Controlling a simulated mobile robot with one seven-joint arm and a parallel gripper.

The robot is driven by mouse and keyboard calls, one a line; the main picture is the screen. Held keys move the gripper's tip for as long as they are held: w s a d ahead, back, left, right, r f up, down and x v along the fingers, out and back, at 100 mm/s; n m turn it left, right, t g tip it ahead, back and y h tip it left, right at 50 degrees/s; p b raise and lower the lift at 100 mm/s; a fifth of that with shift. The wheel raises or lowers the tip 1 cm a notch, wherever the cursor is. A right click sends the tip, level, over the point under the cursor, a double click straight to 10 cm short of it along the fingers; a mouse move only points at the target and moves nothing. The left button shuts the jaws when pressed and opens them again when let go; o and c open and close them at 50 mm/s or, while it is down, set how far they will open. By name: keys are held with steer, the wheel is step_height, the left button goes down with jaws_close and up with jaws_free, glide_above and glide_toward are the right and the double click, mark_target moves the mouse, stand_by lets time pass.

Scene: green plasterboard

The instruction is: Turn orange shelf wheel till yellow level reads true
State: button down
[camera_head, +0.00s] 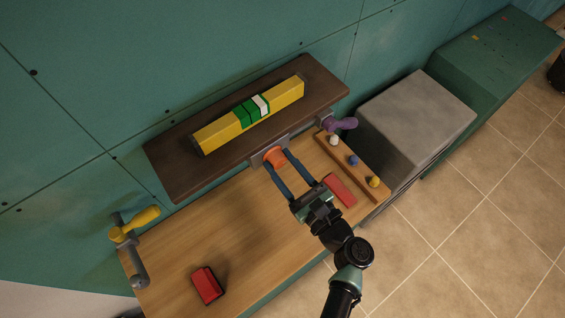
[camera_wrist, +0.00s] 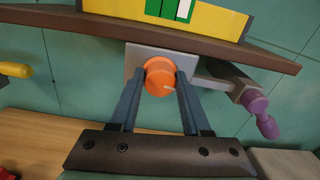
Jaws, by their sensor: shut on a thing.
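The orange wheel (camera_head: 274,157) sits on a grey bracket under the front of the dark brown shelf (camera_head: 180,168). In the wrist view the orange wheel (camera_wrist: 160,77) is central, with a pale mark at its lower right. My gripper (camera_head: 277,165) has its two blue fingers on either side of the wheel, shut on it. The yellow level (camera_head: 284,94) lies along the shelf top. Its green vial section has a white block right of the middle in the head view. In the wrist view only the level's lower part (camera_wrist: 217,22) shows, and the shelf looks tilted.
A purple-handled crank (camera_head: 342,124) stands right of the wheel, and a yellow-handled crank (camera_head: 137,222) is at the left. The wooden bench (camera_head: 190,242) holds a red box (camera_head: 208,285), a red block (camera_head: 340,189) and a strip with small knobs (camera_head: 345,158). A grey cabinet (camera_head: 415,112) stands at right.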

steer(key=shift+f+n+b, duration=0.3)
steer(key=shift+n+b, duration=0.65)
steer(key=shift+n, duration=0.05)
steer(key=shift+r+n+b, duration=0.1)
steer(key=shift+n+b, duration=0.5)
steer(key=shift+n, duration=0.2)
steer(key=shift+r, duration=0.15)
steer(key=shift+c, duration=1.8)
jaws_free()
